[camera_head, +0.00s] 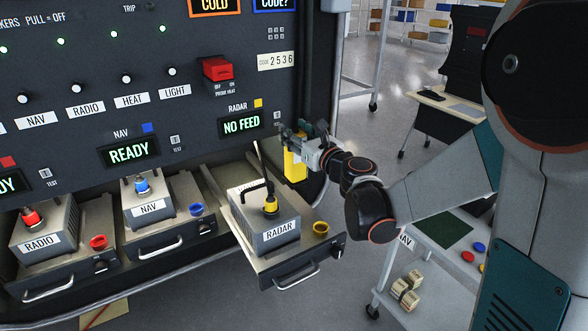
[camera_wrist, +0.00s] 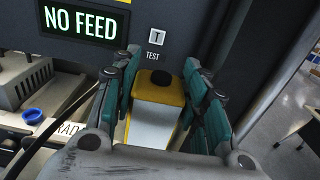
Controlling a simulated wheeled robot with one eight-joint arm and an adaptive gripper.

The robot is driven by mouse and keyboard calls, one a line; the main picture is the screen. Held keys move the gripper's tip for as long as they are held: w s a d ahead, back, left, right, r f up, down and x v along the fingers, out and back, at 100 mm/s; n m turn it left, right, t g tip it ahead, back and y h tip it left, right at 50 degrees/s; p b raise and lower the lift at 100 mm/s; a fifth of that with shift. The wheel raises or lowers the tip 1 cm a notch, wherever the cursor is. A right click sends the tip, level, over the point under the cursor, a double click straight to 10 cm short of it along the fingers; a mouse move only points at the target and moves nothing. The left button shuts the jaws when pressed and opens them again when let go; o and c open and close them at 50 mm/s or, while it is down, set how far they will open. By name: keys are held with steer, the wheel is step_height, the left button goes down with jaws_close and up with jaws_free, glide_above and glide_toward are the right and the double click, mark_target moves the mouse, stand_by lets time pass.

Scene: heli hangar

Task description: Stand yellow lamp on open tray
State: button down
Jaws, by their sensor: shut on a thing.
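The yellow lamp (camera_head: 294,163) has a yellow body, and in the wrist view (camera_wrist: 156,100) it shows a pale face and a black knob on top. My gripper (camera_head: 298,135) is shut on it, with a finger on each side in the wrist view (camera_wrist: 160,85). It holds the lamp behind and above the right side of the open tray (camera_head: 306,245). This tray is pulled out under the RADAR panel. The lamp's underside is hidden in the wrist view.
NAV (camera_head: 149,208) and RADIO (camera_head: 40,240) boxes sit on trays to the left, with a blue cup (camera_head: 196,209) and a red cup (camera_head: 98,242). A dark cable rises from the RADAR box. A white cart (camera_head: 450,262) stands at the right.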

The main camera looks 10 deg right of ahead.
mark_target(300, 166)
step_height(300, 166, down, 9)
steer(key=shift+b, duration=1.25)
steer(key=shift+f, duration=0.2)
steer(key=c, duration=0.9)
jaws_free()
steer(key=shift+c, duration=0.2)
steer(key=shift+r, duration=0.15)
steer(key=shift+s+d, duration=0.1)
steer(key=shift+s, duration=0.1)
steer(key=p+v, duration=0.1)
steer(key=v, duration=1)
steer(key=shift+s, duration=0.3)
steer(key=shift+d+r, duration=0.1)
